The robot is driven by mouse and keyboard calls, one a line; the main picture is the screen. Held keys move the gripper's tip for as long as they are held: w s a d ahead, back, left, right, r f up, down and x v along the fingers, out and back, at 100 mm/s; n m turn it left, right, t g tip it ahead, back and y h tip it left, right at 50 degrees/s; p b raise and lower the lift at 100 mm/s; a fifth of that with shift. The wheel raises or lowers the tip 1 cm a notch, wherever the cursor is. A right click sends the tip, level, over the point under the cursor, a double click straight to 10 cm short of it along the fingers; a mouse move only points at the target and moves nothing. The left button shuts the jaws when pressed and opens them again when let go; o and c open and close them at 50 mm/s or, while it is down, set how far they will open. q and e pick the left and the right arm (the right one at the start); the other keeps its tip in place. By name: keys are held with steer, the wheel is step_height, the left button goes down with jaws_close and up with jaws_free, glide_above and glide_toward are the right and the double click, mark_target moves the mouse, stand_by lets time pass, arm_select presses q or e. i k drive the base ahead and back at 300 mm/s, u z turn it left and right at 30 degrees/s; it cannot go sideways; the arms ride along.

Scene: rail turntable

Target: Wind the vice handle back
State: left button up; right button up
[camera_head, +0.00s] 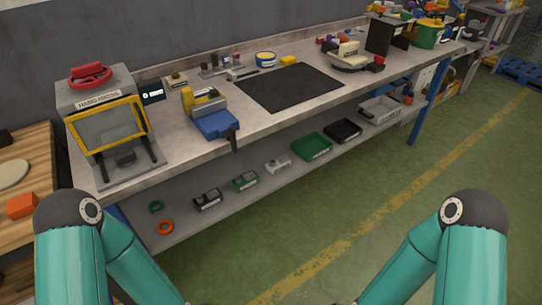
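A vice (214,124) with a blue body and yellow parts sits at the front edge of the grey workbench (180,153), left of the black mat. A dark bar that looks like its handle (234,141) hangs at the vice's front, over the bench edge. The bar is small and its exact angle is hard to tell. Both my teal arms show at the bottom left and bottom right, well apart from the vice. Their grippers are below the picture and cannot be seen.
A grey machine with a yellow-framed window (108,127) and red handwheel (90,75) stands left of the vice. A black mat (290,88) lies to its right. The lower shelf (230,206) holds small boxes and trays. The green floor (350,190) in front is clear.

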mark_target(229, 134)
steer(key=z, duration=0.1)
steer(key=k, duration=0.25)
steer(key=u, duration=0.3)
steer(key=i, duration=0.8)
steer(key=z, duration=0.25)
steer(key=k, duration=0.7)
steer(key=u, duration=0.35)
steer(key=i, duration=0.75)
steer(key=z, duration=1.25)
